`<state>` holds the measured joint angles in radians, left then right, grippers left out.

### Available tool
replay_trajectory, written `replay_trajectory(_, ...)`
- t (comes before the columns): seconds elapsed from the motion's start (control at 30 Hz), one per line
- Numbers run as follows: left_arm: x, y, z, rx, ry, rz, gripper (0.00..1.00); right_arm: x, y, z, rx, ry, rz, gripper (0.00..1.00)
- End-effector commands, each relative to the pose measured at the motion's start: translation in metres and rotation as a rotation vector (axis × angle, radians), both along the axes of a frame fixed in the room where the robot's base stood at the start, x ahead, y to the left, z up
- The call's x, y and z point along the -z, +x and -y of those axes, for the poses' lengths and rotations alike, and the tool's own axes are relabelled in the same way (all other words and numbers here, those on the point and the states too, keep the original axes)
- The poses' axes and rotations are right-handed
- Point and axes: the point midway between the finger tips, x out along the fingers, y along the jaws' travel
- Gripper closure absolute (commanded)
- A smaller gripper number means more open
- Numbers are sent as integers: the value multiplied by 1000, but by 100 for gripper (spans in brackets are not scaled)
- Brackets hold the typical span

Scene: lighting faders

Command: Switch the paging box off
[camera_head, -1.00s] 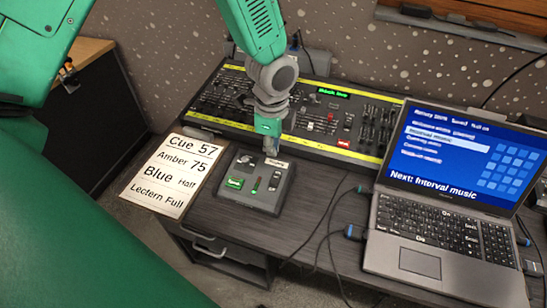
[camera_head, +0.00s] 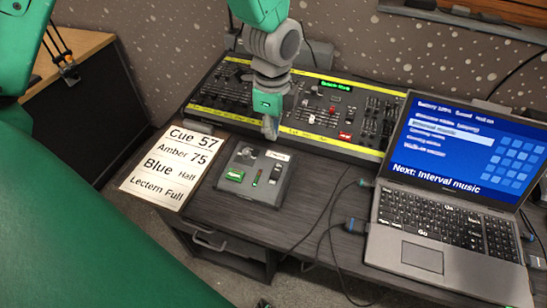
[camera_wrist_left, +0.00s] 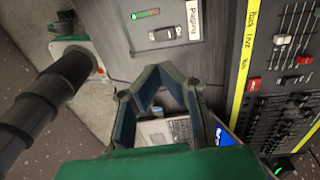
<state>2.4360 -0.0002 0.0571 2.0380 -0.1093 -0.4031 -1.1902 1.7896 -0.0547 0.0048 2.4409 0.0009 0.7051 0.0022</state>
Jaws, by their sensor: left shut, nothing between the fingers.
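The paging box (camera_head: 255,175) is a small grey box on the desk in front of the lighting console. It carries a lit green piece, a slim fader-like slot and a pale switch. In the left wrist view, a white "Paging" label (camera_wrist_left: 194,18) sits beside a dark switch with a light end (camera_wrist_left: 165,33), and a small green light strip (camera_wrist_left: 146,14) glows nearby. I cannot tell the switch's position. My left gripper (camera_head: 270,133) is shut and empty, just behind the box near the console's front edge. Its fingers (camera_wrist_left: 160,72) also show in the wrist view. My right gripper is not in view.
The lighting console (camera_head: 240,112) with many faders stands behind the box. A cue sheet (camera_head: 172,168) lies to the left, and an open laptop (camera_head: 450,190) stands to the right. Cables (camera_head: 335,215) run between box and laptop. Bare desk shows in front of the box.

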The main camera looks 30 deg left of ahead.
Motion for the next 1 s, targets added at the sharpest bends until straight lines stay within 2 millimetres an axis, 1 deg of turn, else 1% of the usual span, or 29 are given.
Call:
replay_trajectory(0.03,2,-1,0,0,5,2,100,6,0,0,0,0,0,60)
replay_trajectory(0.2,0,-2,1,-2,-1,9,100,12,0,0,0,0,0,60)
replay_trajectory(0.53,-2,-2,0,-3,-5,12,100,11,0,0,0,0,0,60)
replay_trajectory(0.67,1,-2,1,-3,-5,10,100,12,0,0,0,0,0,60)
replay_trajectory(0.77,9,-2,1,-2,-5,10,100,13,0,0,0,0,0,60)
replay_trajectory(0.87,26,-2,1,-2,-3,8,100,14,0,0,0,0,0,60)
replay_trajectory(1.0,56,-3,1,-4,-4,6,100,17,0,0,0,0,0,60)
